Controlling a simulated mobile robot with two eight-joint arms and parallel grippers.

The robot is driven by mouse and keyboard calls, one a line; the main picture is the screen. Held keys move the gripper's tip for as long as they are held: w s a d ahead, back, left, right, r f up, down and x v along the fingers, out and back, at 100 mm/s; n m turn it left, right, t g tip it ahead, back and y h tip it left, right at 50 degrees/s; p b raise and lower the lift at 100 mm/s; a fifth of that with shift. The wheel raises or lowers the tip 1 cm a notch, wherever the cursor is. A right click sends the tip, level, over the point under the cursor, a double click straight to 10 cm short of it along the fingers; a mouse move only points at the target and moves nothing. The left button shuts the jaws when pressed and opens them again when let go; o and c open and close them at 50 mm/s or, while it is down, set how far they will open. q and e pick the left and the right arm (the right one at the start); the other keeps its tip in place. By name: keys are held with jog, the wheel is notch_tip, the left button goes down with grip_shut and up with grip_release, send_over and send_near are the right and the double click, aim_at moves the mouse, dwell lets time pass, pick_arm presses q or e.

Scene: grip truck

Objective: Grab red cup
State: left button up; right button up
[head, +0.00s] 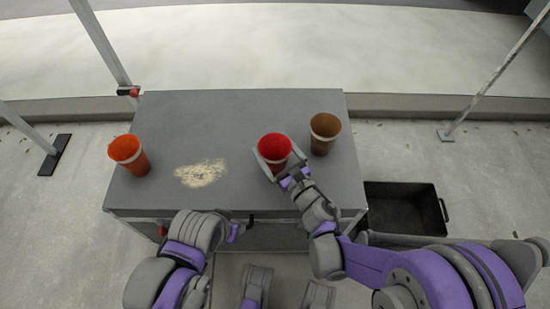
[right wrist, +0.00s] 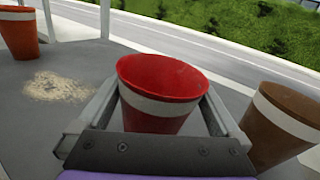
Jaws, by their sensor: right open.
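The red cup (head: 274,148) with a white band stands upright on the grey table (head: 235,112), right of its middle. My right gripper (head: 277,160) is open, with one finger on each side of the red cup. In the right wrist view the red cup (right wrist: 165,90) stands between the two fingers (right wrist: 160,118), and small gaps seem to show beside it. I cannot tell whether either finger touches it. My left arm shows at the bottom of the head view, near the table's front edge; its fingertips are not clear.
A brown cup (head: 323,133) stands close to the right of the red cup, near the right finger. An orange cup (head: 129,154) stands at the table's left side. A pale rough patch (head: 201,173) lies between. A black bin (head: 402,208) is on the ground at right.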

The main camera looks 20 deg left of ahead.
jog(key=shift+x, duration=0.95)
jog(key=shift+c, duration=0.2)
